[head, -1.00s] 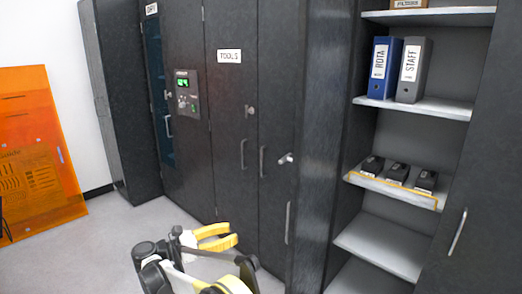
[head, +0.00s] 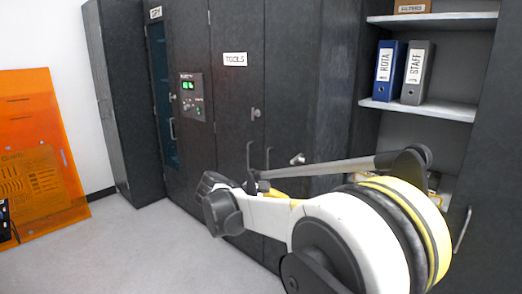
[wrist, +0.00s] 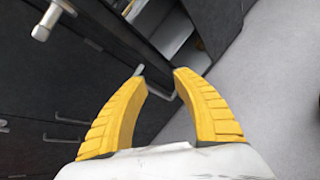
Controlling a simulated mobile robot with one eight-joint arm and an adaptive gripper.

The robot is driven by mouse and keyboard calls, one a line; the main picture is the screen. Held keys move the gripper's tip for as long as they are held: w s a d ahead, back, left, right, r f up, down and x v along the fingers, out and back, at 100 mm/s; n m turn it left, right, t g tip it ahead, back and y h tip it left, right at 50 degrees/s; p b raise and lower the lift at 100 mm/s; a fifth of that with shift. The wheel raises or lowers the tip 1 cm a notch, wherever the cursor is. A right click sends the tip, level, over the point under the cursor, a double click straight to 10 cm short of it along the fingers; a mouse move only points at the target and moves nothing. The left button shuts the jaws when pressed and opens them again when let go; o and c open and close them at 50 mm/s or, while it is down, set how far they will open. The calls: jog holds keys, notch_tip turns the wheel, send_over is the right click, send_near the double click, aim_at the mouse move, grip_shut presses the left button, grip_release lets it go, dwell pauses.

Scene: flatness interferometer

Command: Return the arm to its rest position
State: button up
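My arm (head: 345,240) is raised across the lower right of the head view, in front of the dark cabinets. My gripper (wrist: 158,80) shows in the wrist view with its two yellow fingers apart and nothing between them. Past the fingertips are a dark cabinet front, a metal handle and grey floor. In the head view the fingers are mostly hidden behind my own arm; only a little yellow shows.
The dark TOOLS cabinet (head: 231,105) has closed doors with handles. Open shelves (head: 420,108) at right hold a blue ROTA binder (head: 384,72) and a grey STAFF binder (head: 417,74). An orange panel (head: 40,150) leans at left. The floor (head: 130,240) at lower left is clear.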

jog(key=s+d+r+m+y, duration=0.1)
jog(key=s+d+m+y, duration=0.25)
jog(key=s+d, duration=0.35)
jog(key=s+d+r+m+y, duration=0.15)
jog(key=s+d+m, duration=0.25)
jog(key=s, duration=0.5)
jog(key=s+f+m+y, duration=0.2)
jog(key=s+m, duration=0.3)
jog(key=s, duration=0.3)
jog(key=s+f+m+t+y, duration=0.1)
jog(key=s+f+m+y, duration=0.2)
jog(key=s, duration=0.6)
jog(key=shift+s+d+f+m, duration=0.35)
jog(key=shift+f+m, duration=0.3)
jog(key=shift+m, duration=0.6)
